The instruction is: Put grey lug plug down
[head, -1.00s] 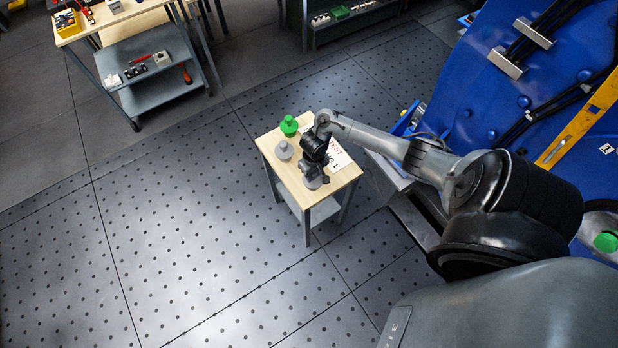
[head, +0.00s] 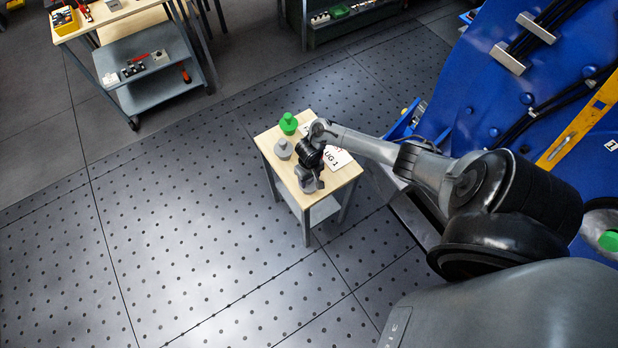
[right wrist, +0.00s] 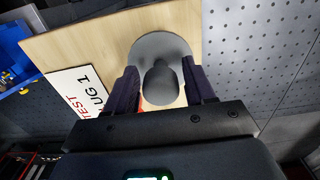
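A grey lug plug (right wrist: 160,50) with a round flange and a knob stands on the small wooden-topped table (right wrist: 90,45). My right gripper (right wrist: 162,78) is over it, with one finger on each side of the knob. Narrow gaps show beside the knob, so the gripper looks open around it. In the head view this plug (head: 309,187) is near the table's front edge, partly hidden by my gripper (head: 308,177). A second grey plug (head: 283,150) and a green plug (head: 289,124) stand farther back on the table. My left gripper is out of view.
A white printed sign (head: 337,158) lies on the table beside my arm. A large blue structure (head: 500,110) with a yellow level (head: 585,120) stands at the right. A grey shelf cart (head: 155,80) is at the upper left. The dotted floor left of the table is clear.

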